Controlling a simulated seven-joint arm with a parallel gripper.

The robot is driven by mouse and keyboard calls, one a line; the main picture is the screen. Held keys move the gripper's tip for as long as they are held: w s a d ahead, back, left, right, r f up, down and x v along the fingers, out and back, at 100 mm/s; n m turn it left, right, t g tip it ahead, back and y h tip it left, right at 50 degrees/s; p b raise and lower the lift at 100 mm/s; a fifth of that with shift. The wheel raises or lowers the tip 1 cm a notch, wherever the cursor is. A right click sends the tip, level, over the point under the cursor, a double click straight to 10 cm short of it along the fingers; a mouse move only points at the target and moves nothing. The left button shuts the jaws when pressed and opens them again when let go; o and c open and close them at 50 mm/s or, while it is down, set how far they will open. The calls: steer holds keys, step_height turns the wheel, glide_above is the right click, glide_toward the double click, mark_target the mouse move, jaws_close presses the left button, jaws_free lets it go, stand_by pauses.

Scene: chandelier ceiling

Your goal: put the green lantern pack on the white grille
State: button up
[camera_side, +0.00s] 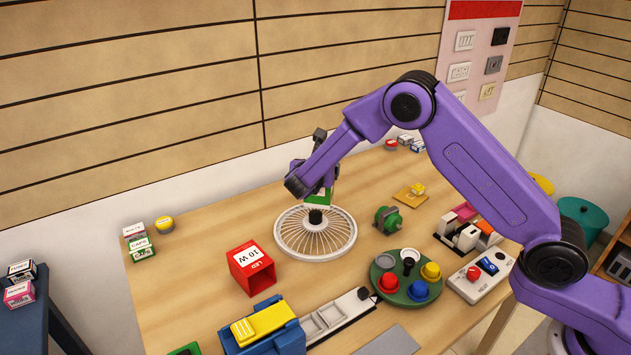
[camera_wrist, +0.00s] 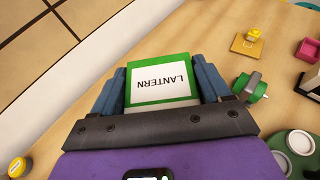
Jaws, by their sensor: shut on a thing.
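The green lantern pack (camera_side: 319,197) is a small box with green sides; the wrist view shows its white label reading LANTERN (camera_wrist: 160,80). My gripper (camera_wrist: 162,88) is shut on it, one finger on each side. In the side view my gripper (camera_side: 312,186) holds the pack over the white grille (camera_side: 337,240), above its back-middle part. The grille is a round, spoked white disc with a dark hub (camera_side: 316,216) in its centre, lying on the table. Whether the pack's underside touches anything is unclear. The grille is hidden in the wrist view.
A red 10 W box (camera_side: 251,268) stands left of the grille, in front. A green motor-like part (camera_side: 387,219) lies to its right. A green round tray (camera_side: 388,288) with coloured caps is at front right.

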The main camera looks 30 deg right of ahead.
steer(key=shift+w+f, duration=0.55)
steer(key=shift+f, duration=0.05)
steer(key=shift+w+a+f, duration=0.1)
steer(key=shift+f, duration=1.5)
steer(key=shift+f, duration=0.1)
steer(key=o, duration=1.3)
steer(key=shift+f, duration=0.1)
steer(key=shift+o, duration=0.2)
steer(key=shift+a+r, duration=0.15)
steer(key=shift+r, duration=0.1)
steer(key=v, duration=1.2)
steer(key=shift+f, duration=0.15)
